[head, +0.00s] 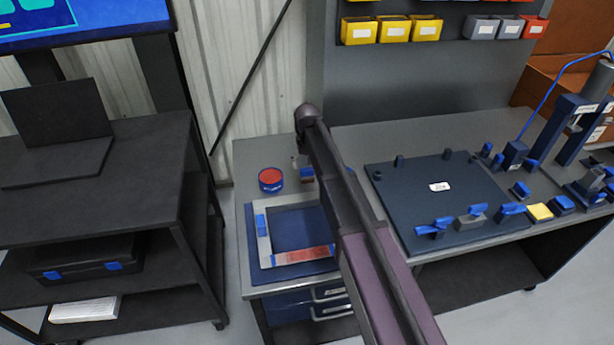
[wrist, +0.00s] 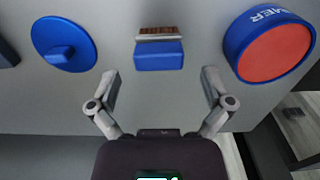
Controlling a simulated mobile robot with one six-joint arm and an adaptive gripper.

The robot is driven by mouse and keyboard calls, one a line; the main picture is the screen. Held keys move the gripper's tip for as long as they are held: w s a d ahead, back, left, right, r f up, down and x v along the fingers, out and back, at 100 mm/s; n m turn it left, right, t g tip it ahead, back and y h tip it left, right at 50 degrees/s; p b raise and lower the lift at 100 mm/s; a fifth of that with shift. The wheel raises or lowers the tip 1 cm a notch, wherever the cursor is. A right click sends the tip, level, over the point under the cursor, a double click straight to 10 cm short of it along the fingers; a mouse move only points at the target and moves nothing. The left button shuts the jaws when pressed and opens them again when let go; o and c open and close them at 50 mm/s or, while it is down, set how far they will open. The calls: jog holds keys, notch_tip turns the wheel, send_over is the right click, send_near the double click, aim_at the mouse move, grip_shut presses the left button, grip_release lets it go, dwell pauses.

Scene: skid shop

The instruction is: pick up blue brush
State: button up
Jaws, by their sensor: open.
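The blue brush (wrist: 158,55) lies on the grey bench top in the wrist view, with its brown bristles and metal band at the top of the picture and its blue handle towards my gripper. My gripper (wrist: 160,80) is open, its two fingers apart on either side of the handle end, with nothing between them. I cannot tell its height above the bench. In the head view my arm covers my gripper, and a small red and blue thing, probably the brush (head: 307,175), shows beside the arm.
A blue tin with an orange-red face (wrist: 275,50) is right of the brush, and a blue disc with a knob (wrist: 64,44) is left. In the head view, the tin (head: 270,180) stands behind a pale frame (head: 263,240). A dark plate (head: 440,200) lies at right.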

aim_at(307, 169)
jog(key=shift+w+f+b, duration=0.15)
jog(key=shift+f+b, duration=2.4)
jog(key=shift+f, duration=0.05)
jog(key=c, duration=1.2)
jog(key=shift+r, duration=0.15)
notch_tip(307, 169, up, 10)
jog(key=p, duration=1)
